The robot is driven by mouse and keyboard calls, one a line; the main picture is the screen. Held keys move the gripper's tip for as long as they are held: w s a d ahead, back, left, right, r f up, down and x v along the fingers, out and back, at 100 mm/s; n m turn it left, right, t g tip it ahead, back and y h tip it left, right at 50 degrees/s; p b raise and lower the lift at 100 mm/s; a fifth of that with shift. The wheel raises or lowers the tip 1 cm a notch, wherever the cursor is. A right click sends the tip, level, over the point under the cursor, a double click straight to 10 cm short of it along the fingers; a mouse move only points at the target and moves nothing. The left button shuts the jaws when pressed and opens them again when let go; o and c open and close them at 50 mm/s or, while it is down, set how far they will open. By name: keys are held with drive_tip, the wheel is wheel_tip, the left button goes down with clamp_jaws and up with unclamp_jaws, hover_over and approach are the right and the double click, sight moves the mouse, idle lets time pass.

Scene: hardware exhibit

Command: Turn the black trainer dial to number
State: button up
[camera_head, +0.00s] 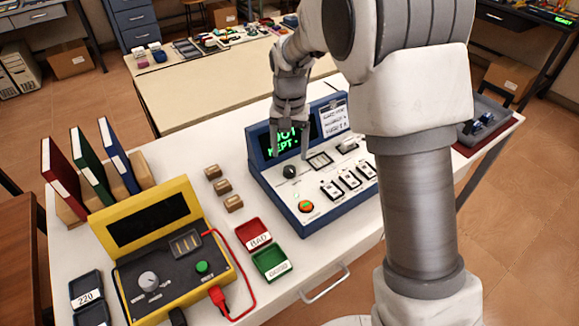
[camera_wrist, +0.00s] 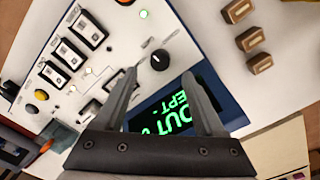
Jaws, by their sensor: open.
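The black trainer dial (camera_head: 290,171) is a round knob on the sloped white panel of the blue trainer console (camera_head: 322,222), below its screen. In the wrist view the dial (camera_wrist: 160,60) shows a light pointer mark and lies just beyond the fingertips, in line with the gap between them. My gripper (camera_head: 289,153) is open and empty above the panel, its fingers in front of the screen. In the wrist view the gripper (camera_wrist: 159,73) appears apart from the dial. The screen (camera_wrist: 170,110) shows green text, partly hidden by the fingers. I cannot read any numbers around the dial.
The console also has switches (camera_head: 341,184) and an orange-red button (camera_head: 305,206). A yellow tester (camera_head: 163,245) with a grey knob stands to the left. Small brown blocks (camera_head: 222,186) and red and green trays (camera_head: 270,262) lie between. A card (camera_head: 333,118) stands beside the screen.

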sight(289, 168)
wheel_tip(289, 168, down, 6)
drive_tip(key=shift+r+b, duration=0.1)
drive_tip(key=shift+b, duration=0.2)
clamp_jaws()
idle(0.3)
